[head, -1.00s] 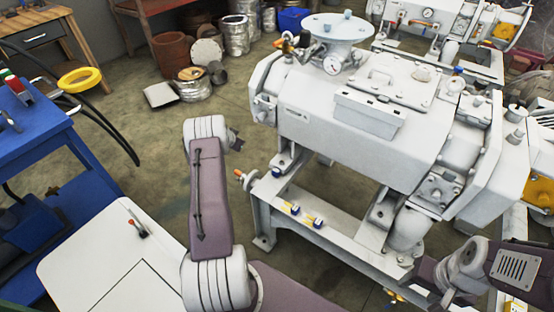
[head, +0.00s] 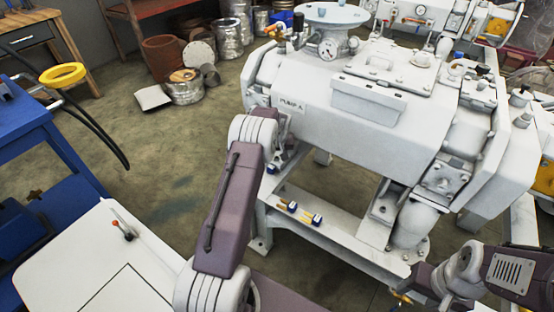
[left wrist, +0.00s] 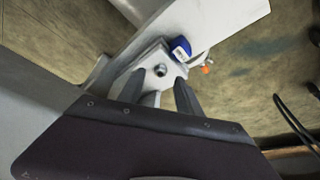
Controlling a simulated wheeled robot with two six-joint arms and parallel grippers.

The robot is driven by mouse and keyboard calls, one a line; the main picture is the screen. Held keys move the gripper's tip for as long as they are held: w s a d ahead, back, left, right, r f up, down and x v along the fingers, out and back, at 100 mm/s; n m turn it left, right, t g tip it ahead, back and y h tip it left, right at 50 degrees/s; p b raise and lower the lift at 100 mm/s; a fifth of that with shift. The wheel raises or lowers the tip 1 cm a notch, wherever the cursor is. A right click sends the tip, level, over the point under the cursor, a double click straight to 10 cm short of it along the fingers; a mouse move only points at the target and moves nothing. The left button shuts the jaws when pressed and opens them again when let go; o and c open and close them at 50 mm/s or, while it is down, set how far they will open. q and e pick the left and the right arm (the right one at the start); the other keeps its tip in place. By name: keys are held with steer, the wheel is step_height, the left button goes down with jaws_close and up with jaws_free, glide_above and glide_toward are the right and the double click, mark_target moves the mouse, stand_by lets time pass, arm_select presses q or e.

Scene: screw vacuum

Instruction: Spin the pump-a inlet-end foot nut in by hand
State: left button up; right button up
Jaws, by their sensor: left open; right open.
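Pump A (head: 340,135) is a large white housing with a "PUMP A" label, standing on a grey steel frame. In the left wrist view a pale foot plate (left wrist: 148,58) carries a small dark round fastener (left wrist: 160,70), seemingly the foot nut on its stud. My left gripper (left wrist: 158,80) is open, its grey fingers on either side of the fastener in the picture; I cannot tell whether they touch it. In the head view my left forearm and wrist hide that gripper and much of the foot. My right gripper (head: 402,293) is open, low beside the frame's right end.
A blue-capped part (left wrist: 181,48) sits close beside the foot plate. Two small blue-and-yellow items (head: 300,213) lie on the frame rail. A white surface (head: 75,250) with a red-tipped lever is at lower left; a blue bench (head: 50,135) stands beyond it. Open floor lies between.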

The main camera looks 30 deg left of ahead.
mark_target(277, 158)
arm_select(q)
steer(key=x, duration=0.2)
steer(key=shift+w+a+f, duration=0.1)
steer(key=shift+w+f, duration=0.05)
steer(key=shift+f, duration=0.15)
jaws_close()
steer(key=shift+r, duration=0.1)
